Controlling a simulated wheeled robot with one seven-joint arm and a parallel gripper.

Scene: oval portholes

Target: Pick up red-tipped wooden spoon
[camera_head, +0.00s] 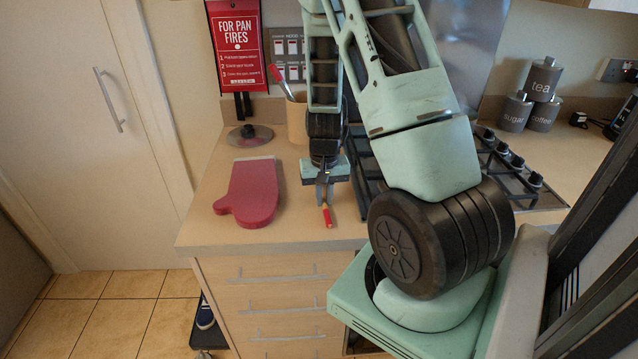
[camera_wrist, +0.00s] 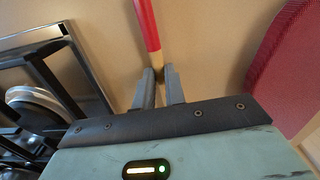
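A slim stick with a red end and a bare wooden part, which looks like the red-tipped wooden spoon (camera_head: 327,216), is at the counter's front, right of the red mitt. In the wrist view the spoon (camera_wrist: 149,25) runs up from between my fingers to the top edge. My gripper (camera_head: 325,190) points down there; in the wrist view its two grey fingers (camera_wrist: 159,77) stand close on both sides of the wooden part and look shut on it. The spoon's far end is out of the wrist view. I cannot tell whether it touches the counter.
A red oven mitt (camera_head: 250,192) lies left of my gripper. Behind stand a utensil pot (camera_head: 297,122) with a red-handled utensil (camera_head: 280,80) and a round lid (camera_head: 249,136). The gas hob (camera_head: 510,170) is at the right. Bare counter lies in front of the mitt.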

